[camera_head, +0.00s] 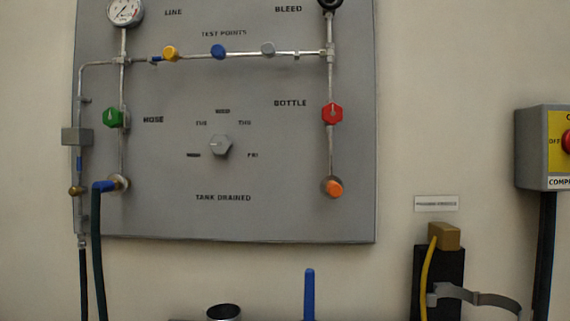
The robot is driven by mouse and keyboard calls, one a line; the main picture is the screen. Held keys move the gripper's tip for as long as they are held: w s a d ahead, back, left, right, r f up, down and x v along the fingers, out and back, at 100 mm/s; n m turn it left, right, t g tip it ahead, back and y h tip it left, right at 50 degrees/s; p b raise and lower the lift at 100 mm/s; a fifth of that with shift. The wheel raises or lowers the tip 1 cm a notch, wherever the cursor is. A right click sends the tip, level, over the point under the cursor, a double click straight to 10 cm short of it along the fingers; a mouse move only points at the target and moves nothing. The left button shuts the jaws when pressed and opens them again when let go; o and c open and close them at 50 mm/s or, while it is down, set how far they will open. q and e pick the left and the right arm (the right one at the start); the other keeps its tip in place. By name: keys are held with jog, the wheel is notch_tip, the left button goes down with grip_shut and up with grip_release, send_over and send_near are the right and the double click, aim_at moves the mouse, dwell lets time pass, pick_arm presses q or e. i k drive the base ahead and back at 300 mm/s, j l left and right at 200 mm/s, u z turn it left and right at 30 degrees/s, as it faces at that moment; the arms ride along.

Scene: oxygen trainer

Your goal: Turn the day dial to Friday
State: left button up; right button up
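The day dial (221,146) is a grey knob low in the middle of the grey wall panel (300,218). Day labels stand in an arc around it, with MON at the lower left, WED at the top and FRI (252,155) at the lower right. A pale mark on the knob's face lies toward its left side, roughly on the MON side; the exact setting is too small to read surely. The words TANK DRAINED (223,198) stand below the dial. Neither of my grippers is in view.
A green knob (113,117), a red knob (332,114) and an orange knob (333,188) flank the dial on the panel. Pipes and a gauge (125,11) are at the upper left. A blue upright piece (309,295) stands below. The panel around the dial is clear.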

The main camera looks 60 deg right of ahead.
aim_at(220, 144)
jog(key=k+l+z, duration=0.5)
jog(key=l, duration=0.15)
jog(key=l+z, duration=0.25)
jog(key=l, duration=0.15)
